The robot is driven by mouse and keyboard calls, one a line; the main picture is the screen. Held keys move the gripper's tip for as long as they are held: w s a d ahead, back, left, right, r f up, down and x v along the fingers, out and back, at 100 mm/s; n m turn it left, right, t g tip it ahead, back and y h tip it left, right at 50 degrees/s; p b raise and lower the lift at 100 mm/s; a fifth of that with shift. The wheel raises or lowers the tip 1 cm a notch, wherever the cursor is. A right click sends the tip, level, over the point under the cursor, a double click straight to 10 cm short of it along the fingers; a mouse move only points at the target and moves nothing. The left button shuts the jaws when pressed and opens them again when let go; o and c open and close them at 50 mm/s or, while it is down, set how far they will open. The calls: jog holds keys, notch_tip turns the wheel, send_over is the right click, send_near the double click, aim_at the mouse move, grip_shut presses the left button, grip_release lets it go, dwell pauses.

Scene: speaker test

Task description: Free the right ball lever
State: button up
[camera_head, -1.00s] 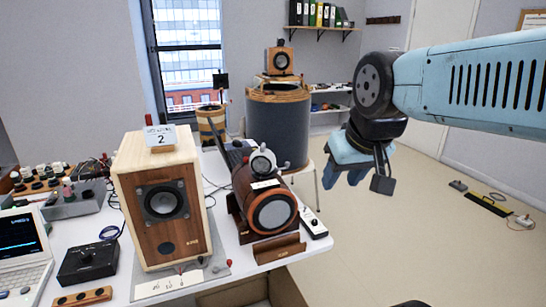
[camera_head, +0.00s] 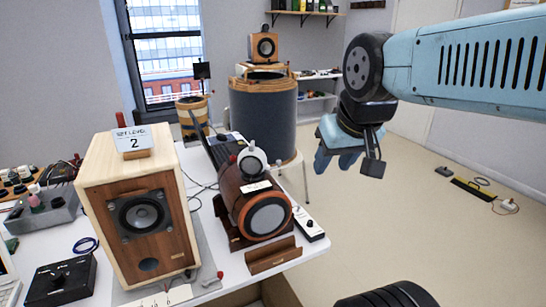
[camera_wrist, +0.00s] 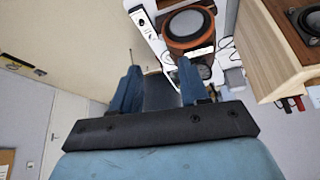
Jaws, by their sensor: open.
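A barrel-shaped wooden speaker (camera_head: 236,196) with a round grey front lies on the white table. A small lever with a red ball (camera_head: 219,275) stands beside the foot of the box speaker. I cannot tell which is the right ball lever. My gripper (camera_head: 337,164) is open and empty, in the air right of the barrel speaker. In the wrist view, the open blue fingers (camera_wrist: 159,80) have the barrel speaker (camera_wrist: 187,22) beyond them.
A wooden box speaker (camera_head: 142,215) with a "2" sign (camera_head: 132,138) stands left of the barrel. A white switch box (camera_head: 308,224) lies at the table's right edge. A large dark drum (camera_head: 263,118) stands behind. The floor at right is mostly clear.

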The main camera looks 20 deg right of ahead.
jog(key=w+r+m+g, duration=0.3)
jog(key=w+m, duration=0.1)
jog(key=w, duration=1.2)
jog(key=w+a+f+m+g, duration=0.1)
jog(key=w+f+m+g, duration=0.35)
jog(key=w, duration=1.35)
jog(key=shift+t, duration=0.95)
notch_tip(320, 180, down, 16)
jog(key=shift+r, duration=0.2)
jog(key=shift+c, duration=0.3)
